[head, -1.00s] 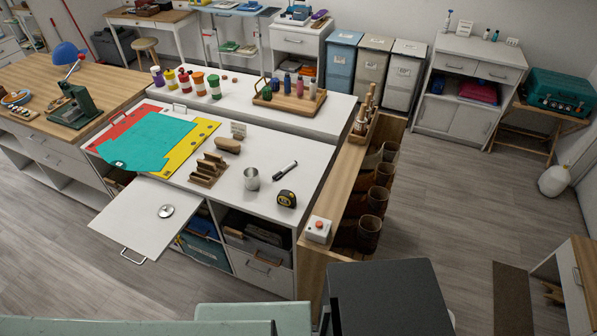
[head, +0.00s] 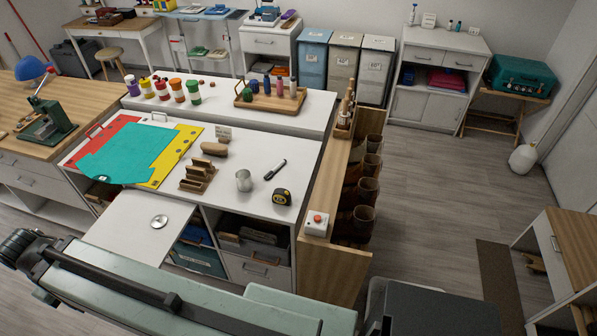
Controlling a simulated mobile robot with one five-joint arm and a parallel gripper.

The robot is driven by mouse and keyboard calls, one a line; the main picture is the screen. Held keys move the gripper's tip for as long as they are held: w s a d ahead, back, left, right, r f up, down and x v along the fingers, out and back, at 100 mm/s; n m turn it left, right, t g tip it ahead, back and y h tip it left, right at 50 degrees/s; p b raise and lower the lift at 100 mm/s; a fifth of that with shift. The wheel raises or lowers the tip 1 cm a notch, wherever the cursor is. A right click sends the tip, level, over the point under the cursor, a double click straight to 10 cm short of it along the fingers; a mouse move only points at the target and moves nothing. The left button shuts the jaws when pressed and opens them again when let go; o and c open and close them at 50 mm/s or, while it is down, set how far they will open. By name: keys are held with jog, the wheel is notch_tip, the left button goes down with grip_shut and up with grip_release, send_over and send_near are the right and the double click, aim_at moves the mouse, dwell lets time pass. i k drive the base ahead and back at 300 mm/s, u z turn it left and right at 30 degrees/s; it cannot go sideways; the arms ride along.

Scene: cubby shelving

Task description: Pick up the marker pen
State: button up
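The marker pen (head: 275,169) is black with a pale band. It lies on the white worktop (head: 235,208), slanting up to the right, right of a metal cup (head: 243,180) and above a yellow and black tape measure (head: 282,197). It touches neither. My arm shows across the bottom left of the head view, well short of the pen. My gripper is not in view.
A box with a red button (head: 316,224) sits on the wooden shelf at the worktop's right end.

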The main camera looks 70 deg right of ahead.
aim_at(271, 174)
jog(key=z, duration=0.3)
jog(key=i, duration=1)
jog(key=u, duration=0.1)
